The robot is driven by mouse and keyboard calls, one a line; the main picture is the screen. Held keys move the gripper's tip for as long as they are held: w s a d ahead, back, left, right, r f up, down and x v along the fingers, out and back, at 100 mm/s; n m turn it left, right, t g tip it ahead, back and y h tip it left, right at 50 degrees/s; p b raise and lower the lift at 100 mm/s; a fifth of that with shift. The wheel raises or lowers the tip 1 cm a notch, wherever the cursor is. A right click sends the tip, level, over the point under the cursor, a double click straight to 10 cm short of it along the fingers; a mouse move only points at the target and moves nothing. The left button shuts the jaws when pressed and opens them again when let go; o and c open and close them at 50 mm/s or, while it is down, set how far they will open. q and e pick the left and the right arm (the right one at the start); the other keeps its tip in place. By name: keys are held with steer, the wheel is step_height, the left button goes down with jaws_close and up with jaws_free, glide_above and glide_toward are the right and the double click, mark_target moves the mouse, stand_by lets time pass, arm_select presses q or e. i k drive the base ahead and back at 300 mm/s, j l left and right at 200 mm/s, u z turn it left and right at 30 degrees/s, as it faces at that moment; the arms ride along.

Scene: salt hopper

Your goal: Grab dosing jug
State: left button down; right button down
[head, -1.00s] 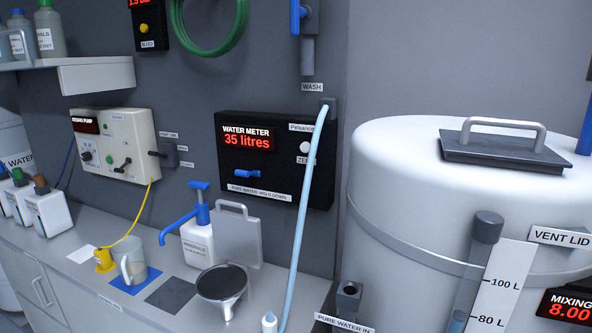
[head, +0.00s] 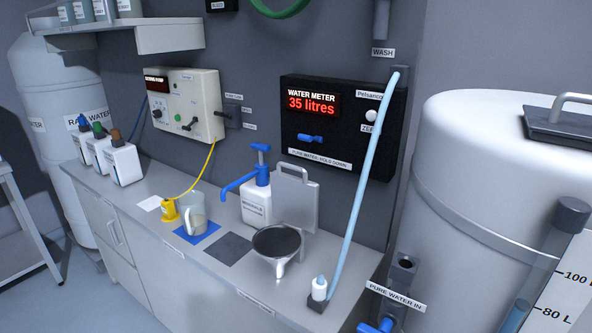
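The dosing jug appears to be the clear, handled jug (head: 194,214) standing upright on a blue mat (head: 207,238) on the counter. Its handle faces the front left. It looks mostly empty, though its contents are hard to tell. A yellow fitting (head: 169,209) with a yellow tube stands just left of it. Neither of my grippers shows in the head view.
Several white bottles (head: 123,165) stand at the left. A large white tank (head: 470,170) fills the right.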

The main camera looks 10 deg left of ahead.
mark_target(191, 206)
steer(key=j+z, duration=0.3)
steer(key=z, duration=0.15)
steer(key=j+z, duration=0.45)
steer(key=i+l, duration=0.05)
